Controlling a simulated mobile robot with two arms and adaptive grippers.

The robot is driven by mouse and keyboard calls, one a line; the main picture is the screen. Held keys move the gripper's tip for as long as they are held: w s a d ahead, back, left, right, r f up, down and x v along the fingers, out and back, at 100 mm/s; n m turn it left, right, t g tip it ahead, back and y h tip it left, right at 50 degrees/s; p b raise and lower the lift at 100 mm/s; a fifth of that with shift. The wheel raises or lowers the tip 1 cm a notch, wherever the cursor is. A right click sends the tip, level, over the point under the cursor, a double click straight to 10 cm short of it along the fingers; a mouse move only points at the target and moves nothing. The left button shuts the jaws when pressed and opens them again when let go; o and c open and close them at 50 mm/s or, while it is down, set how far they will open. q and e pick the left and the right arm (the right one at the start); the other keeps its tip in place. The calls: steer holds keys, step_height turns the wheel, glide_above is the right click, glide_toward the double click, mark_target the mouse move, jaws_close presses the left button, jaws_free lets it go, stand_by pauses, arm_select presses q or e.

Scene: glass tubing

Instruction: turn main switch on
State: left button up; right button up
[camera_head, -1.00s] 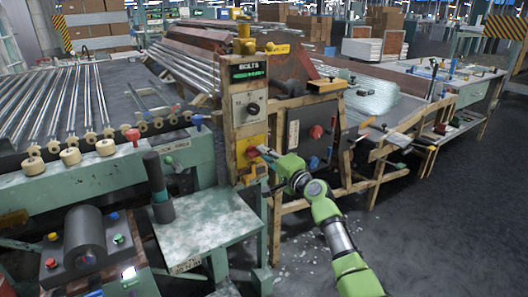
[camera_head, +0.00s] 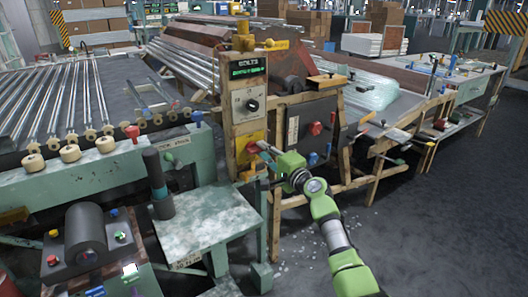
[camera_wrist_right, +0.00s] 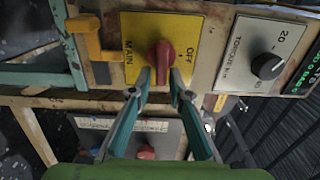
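The main switch is a red knob (camera_wrist_right: 161,55) on a yellow plate (camera_wrist_right: 198,53), with "MAIN" and "OFF" lettering beside it. In the head view the yellow plate (camera_head: 247,141) sits low on the tan control post, and the knob is small there, partly behind the fingers. My right gripper (camera_head: 262,152) is at the plate. In the right wrist view its two teal fingers (camera_wrist_right: 161,77) are apart, with the knob's near end between or just beyond their tips. I cannot tell if they touch it. My left gripper is not in view.
A black dial (camera_wrist_right: 267,66) on a white plate and a green display (camera_head: 248,70) are further up the post. A yellow handle (camera_wrist_right: 92,39) is beside the yellow plate. A dark box with a red knob (camera_head: 315,128) stands right of the post. A green side table (camera_head: 205,232) stands at left.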

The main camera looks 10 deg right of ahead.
steer(key=v, duration=1.2)
stand_by(0.3)
